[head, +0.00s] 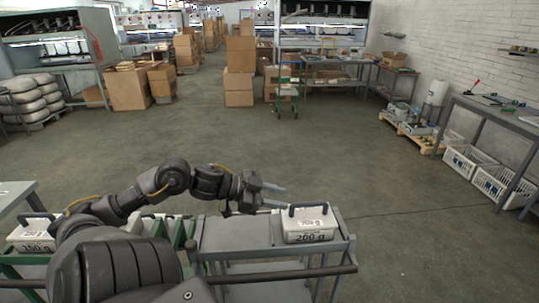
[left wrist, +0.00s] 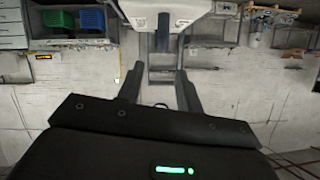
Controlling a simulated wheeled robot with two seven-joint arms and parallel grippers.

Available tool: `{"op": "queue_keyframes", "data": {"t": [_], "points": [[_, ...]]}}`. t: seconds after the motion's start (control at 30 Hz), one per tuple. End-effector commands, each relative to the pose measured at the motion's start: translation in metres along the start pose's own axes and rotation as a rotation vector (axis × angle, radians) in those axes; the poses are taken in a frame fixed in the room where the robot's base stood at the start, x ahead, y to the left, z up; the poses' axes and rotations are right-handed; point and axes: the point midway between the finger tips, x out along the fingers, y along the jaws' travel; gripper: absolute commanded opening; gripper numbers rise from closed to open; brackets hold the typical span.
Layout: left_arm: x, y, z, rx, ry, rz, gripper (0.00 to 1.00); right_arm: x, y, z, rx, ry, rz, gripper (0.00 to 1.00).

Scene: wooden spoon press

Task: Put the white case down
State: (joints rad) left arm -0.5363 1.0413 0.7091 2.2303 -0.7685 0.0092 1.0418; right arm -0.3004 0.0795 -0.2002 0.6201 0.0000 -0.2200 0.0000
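A white case (head: 311,226) with a dark handle on top and a label reading about 260 g sits upright on the right end of a grey cart (head: 237,236). My left gripper (head: 276,197) is just left of and behind the case handle, with its fingers pointing right. The fingers are apart, nothing shows between them, and they do not appear to hold the handle. In the left wrist view, the two fingers (left wrist: 160,92) are spread. My right gripper is out of view.
Another white case (head: 31,234) sits on a green-framed cart at the left. A table corner (head: 14,195) is behind it. White crates (head: 497,184) and a workbench (head: 500,114) line the right wall. Cardboard boxes (head: 238,72) stand far back. The floor between is clear.

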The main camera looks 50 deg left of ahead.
Motion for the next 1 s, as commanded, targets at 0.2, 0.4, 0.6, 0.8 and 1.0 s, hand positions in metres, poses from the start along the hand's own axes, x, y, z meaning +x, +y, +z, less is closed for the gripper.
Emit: {"op": "queue_keyframes", "data": {"t": [0.2, 0.4, 0.6, 0.8, 1.0], "points": [[-0.018, 0.000, 0.000, -0.001, -0.001, 0.000, 0.36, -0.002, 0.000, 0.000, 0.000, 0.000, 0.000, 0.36], [-0.022, 0.000, 0.000, 0.000, -0.001, 0.000, 0.36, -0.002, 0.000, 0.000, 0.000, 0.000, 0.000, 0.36], [-0.022, 0.000, 0.000, 0.000, -0.001, 0.000, 0.36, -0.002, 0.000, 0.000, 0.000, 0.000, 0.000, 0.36], [-0.022, 0.000, 0.000, 0.000, -0.001, 0.000, 0.36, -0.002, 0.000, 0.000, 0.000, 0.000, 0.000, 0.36], [-0.025, -0.002, -0.007, 0.000, -0.001, 0.000, 0.36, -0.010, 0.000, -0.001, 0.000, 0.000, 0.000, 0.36]]}}
